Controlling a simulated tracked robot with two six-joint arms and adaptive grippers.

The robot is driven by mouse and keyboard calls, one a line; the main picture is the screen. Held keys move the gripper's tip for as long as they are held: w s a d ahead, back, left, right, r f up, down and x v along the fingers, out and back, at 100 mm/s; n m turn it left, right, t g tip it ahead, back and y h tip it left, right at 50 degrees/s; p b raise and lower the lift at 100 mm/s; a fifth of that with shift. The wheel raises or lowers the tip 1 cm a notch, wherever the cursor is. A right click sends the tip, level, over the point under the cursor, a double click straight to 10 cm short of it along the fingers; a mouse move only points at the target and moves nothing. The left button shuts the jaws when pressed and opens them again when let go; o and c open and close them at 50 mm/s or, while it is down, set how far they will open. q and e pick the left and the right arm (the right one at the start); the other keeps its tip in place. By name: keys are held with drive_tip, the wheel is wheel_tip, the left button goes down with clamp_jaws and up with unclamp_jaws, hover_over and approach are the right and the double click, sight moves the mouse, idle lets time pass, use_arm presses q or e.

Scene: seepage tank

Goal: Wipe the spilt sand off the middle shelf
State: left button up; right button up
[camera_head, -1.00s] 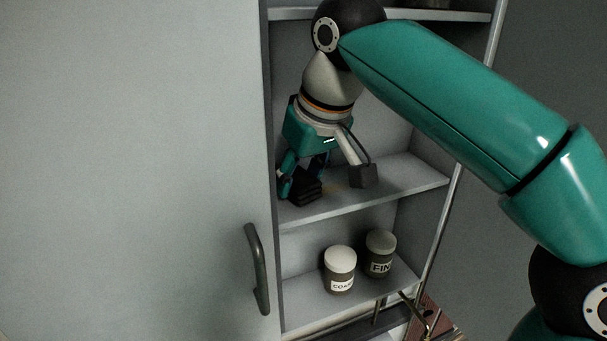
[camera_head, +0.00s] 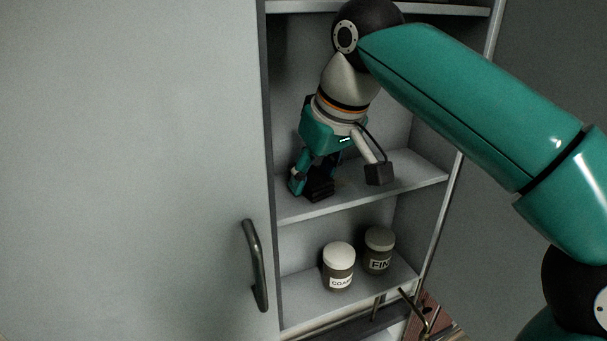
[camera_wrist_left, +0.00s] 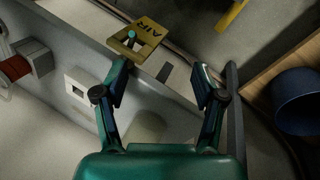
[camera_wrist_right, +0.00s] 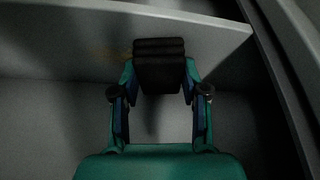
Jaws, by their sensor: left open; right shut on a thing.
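The middle shelf (camera_head: 420,172) is a grey board inside the open cabinet, and it also shows in the right wrist view (camera_wrist_right: 215,33). My right gripper (camera_head: 312,184) is over its left part, shut on a dark ribbed block (camera_head: 321,190). The block (camera_wrist_right: 158,68) is between the fingers at the shelf in the right wrist view; firm contact with the board cannot be told. A faint tan patch of sand (camera_wrist_right: 113,53) lies just left of the block, partly hidden by it. My left gripper (camera_wrist_left: 163,82) is open and empty, away from the cabinet.
Two lidded jars, COARSE (camera_head: 339,268) and FINE (camera_head: 378,251), stand on the lower shelf. A cabinet door with a handle (camera_head: 256,265) fills the left. The left wrist view shows a yellow AIR tag (camera_wrist_left: 132,43), a blue cup (camera_wrist_left: 298,101) and a grey wall edge near the fingers.

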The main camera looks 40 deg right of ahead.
sight(353, 178)
drive_tip(key=shift+s+d+f+p, duration=0.1)
drive_tip(key=shift+s+d+p, duration=0.2)
drive_tip(key=shift+d, duration=1)
drive_tip(key=shift+s+d+p, duration=0.1)
drive_tip(key=shift+s+d, duration=0.25)
drive_tip(key=shift+d, duration=0.95)
drive_tip(key=shift+s+d+f+p, duration=0.15)
drive_tip(key=shift+s+d, duration=0.2)
drive_tip(key=shift+d, duration=0.95)
drive_tip(key=shift+r+p, duration=0.2)
drive_tip(key=shift+p, duration=0.1)
drive_tip(key=shift+w+a+r, duration=0.1)
drive_tip(key=shift+w+a, duration=0.2)
drive_tip(key=shift+a, duration=0.7)
drive_tip(key=shift+w+a, duration=0.25)
drive_tip(key=shift+a, duration=0.75)
drive_tip(key=shift+w+a+f+p, duration=0.1)
drive_tip(key=shift+w+a+p, duration=0.1)
drive_tip(key=shift+a, duration=0.7)
drive_tip(key=shift+w+a+f+p, duration=0.1)
drive_tip(key=shift+w+a+p, duration=0.1)
drive_tip(key=shift+a, duration=0.75)
drive_tip(key=shift+w+a+f+p, duration=0.1)
drive_tip(key=shift+w+a+p, duration=0.1)
drive_tip(key=shift+a, duration=1.1)
drive_tip(key=shift+f, duration=0.1)
